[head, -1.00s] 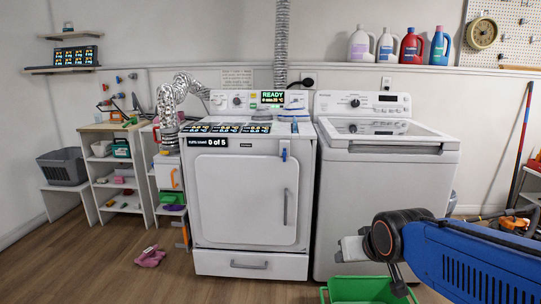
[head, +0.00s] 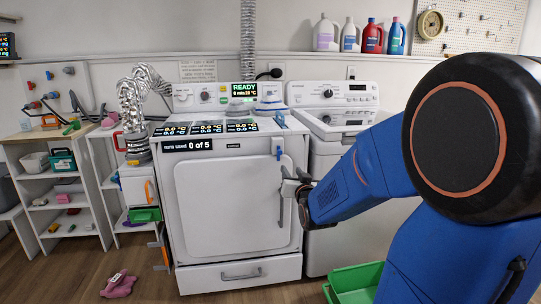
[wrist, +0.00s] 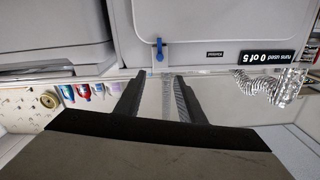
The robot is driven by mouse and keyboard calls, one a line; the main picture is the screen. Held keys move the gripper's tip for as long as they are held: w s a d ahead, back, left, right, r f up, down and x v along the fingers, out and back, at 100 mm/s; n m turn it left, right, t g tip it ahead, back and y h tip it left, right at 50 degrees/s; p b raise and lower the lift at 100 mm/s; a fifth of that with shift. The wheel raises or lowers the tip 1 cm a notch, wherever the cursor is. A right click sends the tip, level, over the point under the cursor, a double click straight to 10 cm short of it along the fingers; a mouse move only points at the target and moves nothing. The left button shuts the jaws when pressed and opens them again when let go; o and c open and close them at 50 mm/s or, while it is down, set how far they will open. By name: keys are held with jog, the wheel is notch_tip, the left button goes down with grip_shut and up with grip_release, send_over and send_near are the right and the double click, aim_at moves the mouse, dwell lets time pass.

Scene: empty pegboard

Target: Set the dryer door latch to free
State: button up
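The white dryer (head: 230,205) stands ahead with its door (head: 225,200) closed. The blue door latch (head: 278,153) is a small lever near the door's top right corner. It stands roughly vertical. The upside-down wrist view also shows the latch (wrist: 159,49), beyond the fingertips and roughly between them. My gripper (head: 291,187) is at the right side of the dryer front, below the latch in the head view and in front of the door handle's upper end. Its two fingers (wrist: 158,76) are apart with nothing between them. I cannot tell whether they touch the dryer.
The grey door handle (head: 282,203) is close to my gripper. A white washer (head: 330,130) stands to the right. A green bin (head: 350,280) is on the floor at front right, and a pink cloth (head: 118,285) lies at left. Shelves (head: 60,195) stand at the left.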

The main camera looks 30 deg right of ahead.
aim_at(280, 153)
jog(key=x, duration=1.7)
jog(key=shift+w+f, duration=0.1)
grip_shut()
